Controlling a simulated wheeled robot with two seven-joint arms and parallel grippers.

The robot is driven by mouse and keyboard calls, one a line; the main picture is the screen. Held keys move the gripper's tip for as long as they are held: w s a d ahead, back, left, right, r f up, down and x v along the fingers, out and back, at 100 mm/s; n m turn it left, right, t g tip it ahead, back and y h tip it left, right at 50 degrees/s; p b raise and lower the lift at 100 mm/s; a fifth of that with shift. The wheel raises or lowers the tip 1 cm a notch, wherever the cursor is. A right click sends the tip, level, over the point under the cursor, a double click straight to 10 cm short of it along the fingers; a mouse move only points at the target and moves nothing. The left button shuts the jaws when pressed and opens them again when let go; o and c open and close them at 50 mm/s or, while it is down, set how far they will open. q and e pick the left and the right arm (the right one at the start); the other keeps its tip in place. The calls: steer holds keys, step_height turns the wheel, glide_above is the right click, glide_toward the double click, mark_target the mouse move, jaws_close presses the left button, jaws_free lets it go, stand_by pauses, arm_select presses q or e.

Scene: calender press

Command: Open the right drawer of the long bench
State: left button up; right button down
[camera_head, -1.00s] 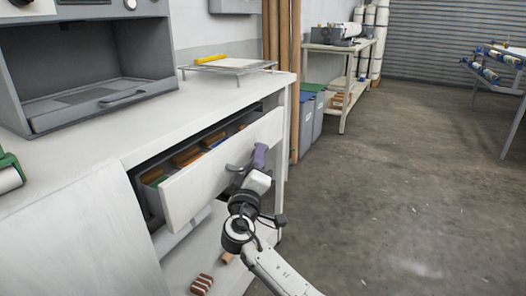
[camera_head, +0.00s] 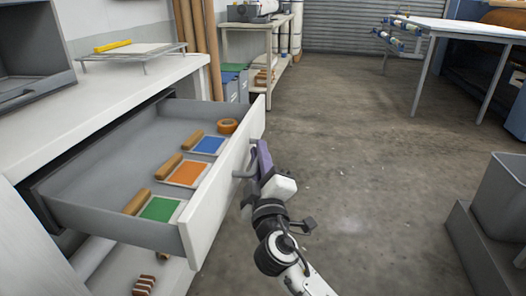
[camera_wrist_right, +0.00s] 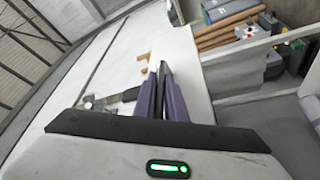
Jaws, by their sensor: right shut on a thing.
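The right drawer (camera_head: 218,196) of the long bench (camera_head: 118,82) is pulled well out, with its grey inside showing. Its white front faces right and carries a grey bar handle (camera_head: 240,172). My right gripper (camera_head: 256,160), with purple fingers, is at the handle and shut on it. In the right wrist view the purple fingers (camera_wrist_right: 163,92) are close together in front of the white drawer front (camera_wrist_right: 180,50). Just where the fingers grip the bar is partly hidden. My left gripper is not in view.
A grey bin (camera_head: 500,195) stands at the right. The floor between is clear. A wire rack (camera_head: 130,52) sits on the bench top.

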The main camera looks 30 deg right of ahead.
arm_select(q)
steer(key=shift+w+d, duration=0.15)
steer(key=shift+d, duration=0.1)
arm_select(e)
steer(key=shift+s+d, duration=0.25)
steer(key=shift+s, duration=0.05)
steer(key=c, duration=1.8)
jaws_free()
arm_select(q)
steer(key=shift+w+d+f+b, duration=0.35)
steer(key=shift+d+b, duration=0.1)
steer(key=shift+b, duration=0.15)
arm_select(e)
steer(key=v, duration=1)
steer(key=shift+s, duration=0.15)
